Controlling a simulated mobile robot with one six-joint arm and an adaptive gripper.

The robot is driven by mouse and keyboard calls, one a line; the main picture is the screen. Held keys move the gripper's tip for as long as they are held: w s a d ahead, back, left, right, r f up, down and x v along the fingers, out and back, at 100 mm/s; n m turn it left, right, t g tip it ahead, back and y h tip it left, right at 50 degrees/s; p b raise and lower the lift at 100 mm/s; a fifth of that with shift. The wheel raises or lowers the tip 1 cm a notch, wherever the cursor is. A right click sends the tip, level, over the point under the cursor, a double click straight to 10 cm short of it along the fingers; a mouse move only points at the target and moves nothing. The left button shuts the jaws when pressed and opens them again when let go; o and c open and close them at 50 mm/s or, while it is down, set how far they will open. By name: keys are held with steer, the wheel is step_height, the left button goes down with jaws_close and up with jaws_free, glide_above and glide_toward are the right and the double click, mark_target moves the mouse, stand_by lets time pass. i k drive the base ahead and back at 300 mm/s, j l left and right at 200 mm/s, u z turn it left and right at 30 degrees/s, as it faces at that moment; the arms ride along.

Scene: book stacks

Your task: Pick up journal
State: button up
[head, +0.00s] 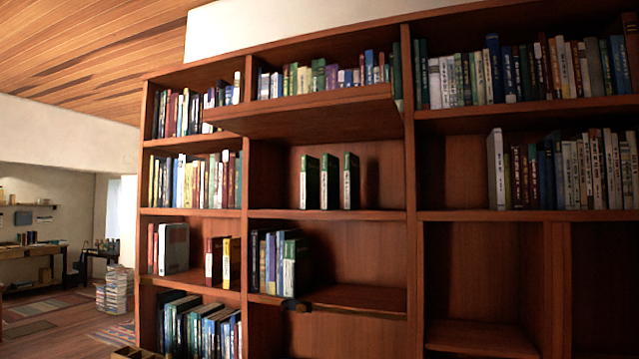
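No book can be told for certain as the journal; the lettering on the spines is too small to read. Three dark green volumes (329,184) stand upright and apart on the middle shelf of the centre bay. A group of blue, white and green books (275,262) stands on the shelf below, at its left end. A dark red book (213,262) and a yellow-spined book (231,262) stand together in the left bay. My gripper is not in view.
The wooden bookcase (411,150) fills the middle and right. A thick board (310,115) juts out above the green volumes. A small dark object (296,305) sits at a shelf's front edge. A book pile (116,290) stands on the floor at left, near rugs (45,308).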

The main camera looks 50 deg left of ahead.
mark_target(351, 161)
steer(key=u, duration=1.7)
steer(key=i+j, duration=0.15)
steer(key=i, duration=0.15)
